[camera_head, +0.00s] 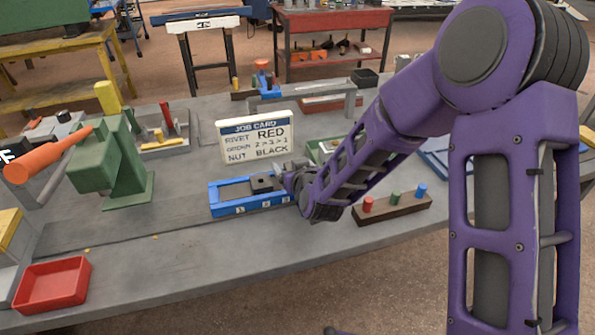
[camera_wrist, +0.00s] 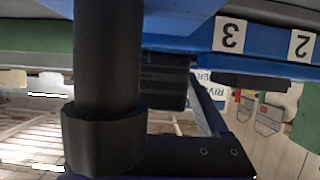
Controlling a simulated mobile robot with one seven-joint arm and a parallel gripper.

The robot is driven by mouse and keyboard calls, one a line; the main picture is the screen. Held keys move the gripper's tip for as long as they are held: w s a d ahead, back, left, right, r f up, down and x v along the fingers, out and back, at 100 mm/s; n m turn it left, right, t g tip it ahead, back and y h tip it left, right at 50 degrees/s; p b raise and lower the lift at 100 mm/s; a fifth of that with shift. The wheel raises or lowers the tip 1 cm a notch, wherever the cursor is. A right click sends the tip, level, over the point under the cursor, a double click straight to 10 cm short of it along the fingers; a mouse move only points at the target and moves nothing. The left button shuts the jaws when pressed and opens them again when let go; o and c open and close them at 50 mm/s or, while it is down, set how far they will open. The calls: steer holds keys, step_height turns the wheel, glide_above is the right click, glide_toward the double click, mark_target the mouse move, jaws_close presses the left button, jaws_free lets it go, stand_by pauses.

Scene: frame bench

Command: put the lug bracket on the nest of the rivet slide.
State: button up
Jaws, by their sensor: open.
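The rivet slide (camera_head: 226,210) is a blue frame on the grey bench, with white number labels along its front edge. A dark block (camera_head: 262,184) with a small dark spot on top sits inside the frame toward its right; I cannot tell whether it is the nest alone or carries a part. My gripper (camera_head: 289,181) is at the right end of the slide, close to that block, and is open. In the wrist view the blue rail (camera_wrist: 262,42) shows labels 3 and 2, with dark parts close to the camera. I cannot make out the lug bracket for certain.
A job card (camera_head: 256,138) stands behind the slide. A green press (camera_head: 118,160) with an orange handle is at left, and a red tray (camera_head: 52,285) at front left. A wooden block with coloured pegs (camera_head: 392,208) lies to the right. The bench in front of the slide is mostly clear.

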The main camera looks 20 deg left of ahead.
steer(key=v, duration=1.1)
steer(key=shift+s+d+r, duration=0.15)
steer(key=shift+s+d, duration=0.05)
steer(key=shift+s, duration=0.1)
steer(key=shift+w, duration=0.1)
